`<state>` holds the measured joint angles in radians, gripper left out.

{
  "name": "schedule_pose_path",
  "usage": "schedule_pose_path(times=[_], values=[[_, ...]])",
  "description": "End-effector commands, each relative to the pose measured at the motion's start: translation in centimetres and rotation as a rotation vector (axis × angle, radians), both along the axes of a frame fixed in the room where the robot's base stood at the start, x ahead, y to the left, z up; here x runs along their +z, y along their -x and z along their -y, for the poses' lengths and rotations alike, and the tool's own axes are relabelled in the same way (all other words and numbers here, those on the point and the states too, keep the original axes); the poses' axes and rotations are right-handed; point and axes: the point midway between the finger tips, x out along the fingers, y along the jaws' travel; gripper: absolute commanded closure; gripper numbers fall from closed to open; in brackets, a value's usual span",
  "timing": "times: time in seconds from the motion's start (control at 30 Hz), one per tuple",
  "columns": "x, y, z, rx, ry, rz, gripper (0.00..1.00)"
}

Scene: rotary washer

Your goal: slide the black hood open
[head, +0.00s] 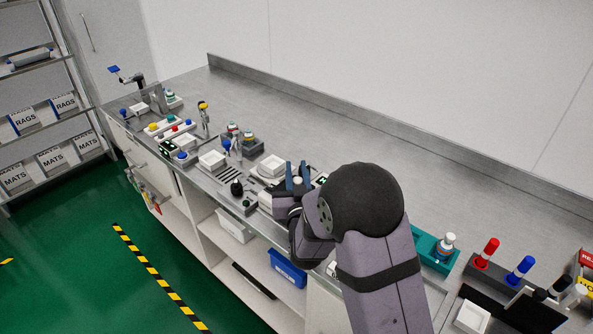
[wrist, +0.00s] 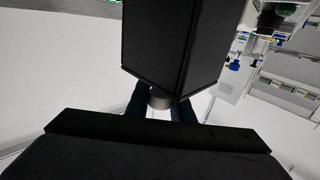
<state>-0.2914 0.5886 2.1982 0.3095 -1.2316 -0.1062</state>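My gripper (head: 296,176) is over the front part of the bench, left of my dark arm links. I cannot tell whether this block is the hood or part of my own gripper. No black hood is clearly visible in the head view; my arm hides part of the bench.
A teal tray (head: 433,252) with a bottle stands right of my arm. The back of the bench (head: 350,140) is clear.

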Motion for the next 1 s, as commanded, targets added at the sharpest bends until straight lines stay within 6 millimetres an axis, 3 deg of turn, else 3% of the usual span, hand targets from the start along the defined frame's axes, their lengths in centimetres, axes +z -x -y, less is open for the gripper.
schedule_pose_path(times=[0.27,0.7,1.0], values=[[-0.1,0.7,0.9,-0.003,0.0,-0.001,1.0],[-0.1,6.9,7.1,-0.005,0.0,0.002,1.0],[0.0,7.5,7.5,-0.005,0.0,-0.001,1.0]])
